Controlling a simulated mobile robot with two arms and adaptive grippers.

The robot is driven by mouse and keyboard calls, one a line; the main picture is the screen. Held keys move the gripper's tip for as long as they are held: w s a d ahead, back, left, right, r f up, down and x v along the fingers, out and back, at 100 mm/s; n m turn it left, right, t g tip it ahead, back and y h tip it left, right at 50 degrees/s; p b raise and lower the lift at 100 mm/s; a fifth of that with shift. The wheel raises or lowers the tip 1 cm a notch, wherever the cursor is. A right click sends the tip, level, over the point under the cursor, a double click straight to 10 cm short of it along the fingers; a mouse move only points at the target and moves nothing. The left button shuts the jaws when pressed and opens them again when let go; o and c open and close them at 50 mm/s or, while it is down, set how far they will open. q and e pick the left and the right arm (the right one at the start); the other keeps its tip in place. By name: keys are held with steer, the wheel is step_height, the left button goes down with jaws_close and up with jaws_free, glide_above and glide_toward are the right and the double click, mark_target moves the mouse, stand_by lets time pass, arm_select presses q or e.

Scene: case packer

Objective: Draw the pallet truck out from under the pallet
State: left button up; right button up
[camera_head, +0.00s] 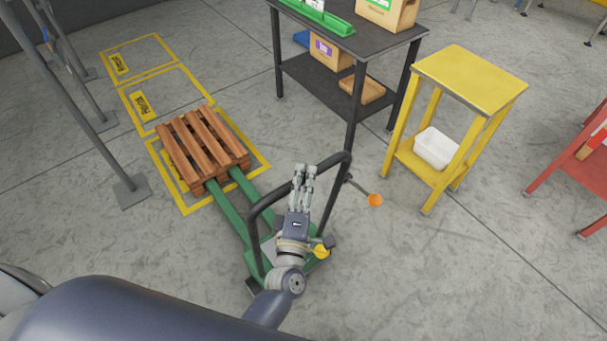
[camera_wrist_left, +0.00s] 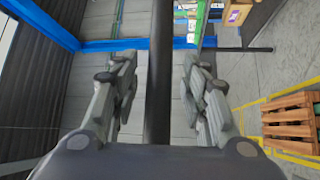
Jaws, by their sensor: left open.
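The wooden pallet (camera_head: 184,153) lies on the floor inside a yellow-marked bay. The green pallet truck (camera_head: 230,211) has its forks running under the pallet's near edge; the fork tips are hidden. Its black hoop handle (camera_head: 327,166) rises on the near side. My left gripper (camera_head: 304,170) is open at the handle's top bar. In the left wrist view the dark bar (camera_wrist_left: 160,75) runs between the two spread fingers, with a gap on both sides. The pallet also shows at the right there (camera_wrist_left: 290,130). My right gripper is in neither view.
A black shelf table (camera_head: 345,35) with boxes stands behind the handle. A yellow stand (camera_head: 470,80) with a white bin (camera_head: 435,148) is to its right. Grey frame posts (camera_head: 85,115) stand left of the pallet. The floor at lower right is clear.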

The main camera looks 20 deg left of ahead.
arm_select(q)
steer(key=shift+w+a+r, duration=0.1)
steer(key=shift+w, duration=0.3)
jaws_close()
